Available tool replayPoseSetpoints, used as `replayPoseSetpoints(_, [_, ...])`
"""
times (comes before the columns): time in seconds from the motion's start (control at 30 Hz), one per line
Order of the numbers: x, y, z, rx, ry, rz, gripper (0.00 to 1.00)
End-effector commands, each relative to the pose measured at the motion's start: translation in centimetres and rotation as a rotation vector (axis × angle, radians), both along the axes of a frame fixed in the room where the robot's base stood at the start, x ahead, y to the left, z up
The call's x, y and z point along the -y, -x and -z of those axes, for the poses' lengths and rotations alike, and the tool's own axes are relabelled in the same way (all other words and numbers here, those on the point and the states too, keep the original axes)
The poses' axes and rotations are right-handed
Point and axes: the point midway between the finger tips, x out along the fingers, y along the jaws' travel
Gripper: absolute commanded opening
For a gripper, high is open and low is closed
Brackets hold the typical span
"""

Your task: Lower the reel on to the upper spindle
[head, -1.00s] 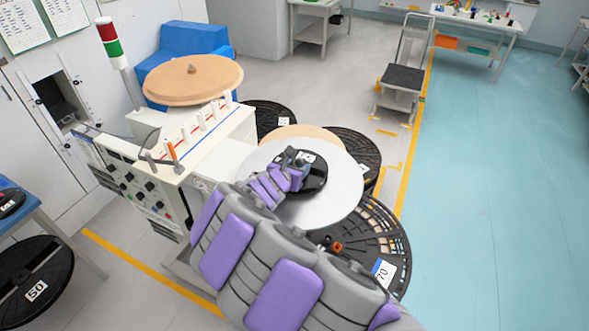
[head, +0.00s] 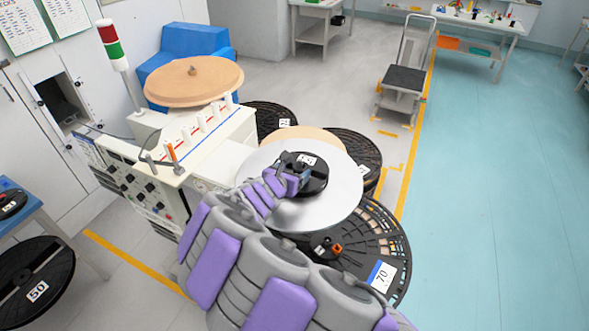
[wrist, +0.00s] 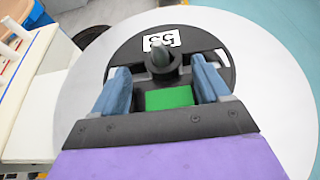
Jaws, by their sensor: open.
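The reel, a wide silver-white disc (head: 335,205) with a black hub (head: 318,178) and a white number label, lies roughly level beside the machine. In the wrist view the reel (wrist: 275,95) fills most of the picture. A grey rounded post tip (wrist: 160,50) stands up at the hub's middle, beside the label; it looks like a spindle end. My gripper (wrist: 163,78) is open, with one blue-grey finger on each side of the hub's raised collar. In the head view my gripper (head: 298,170) is over the hub. Any contact with the collar and the reel's underside are hidden.
The cream machine (head: 205,140) carries a tan disc (head: 193,80) with a small knob. Another tan disc (head: 290,133) shows behind the reel. Black slotted reels (head: 385,240) lie around it. A trolley (head: 402,85) stands farther back; the blue floor at right is clear.

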Motion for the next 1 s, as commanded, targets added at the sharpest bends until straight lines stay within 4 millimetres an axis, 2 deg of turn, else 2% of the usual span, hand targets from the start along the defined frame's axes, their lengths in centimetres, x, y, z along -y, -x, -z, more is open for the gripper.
replayPoseSetpoints(0.2, [-1.4, 3.5, -1.8, 0.002, -0.001, -0.004, 0.75])
replayPoseSetpoints(0.5, [-2.7, 7.2, -3.3, 0.000, -0.001, -0.003, 0.75])
replayPoseSetpoints(0.7, [-3.1, 8.2, -3.7, 0.001, -0.002, -0.001, 0.75])
replayPoseSetpoints(1.0, [-2.9, 8.3, -3.8, 0.002, -0.005, 0.006, 0.75])
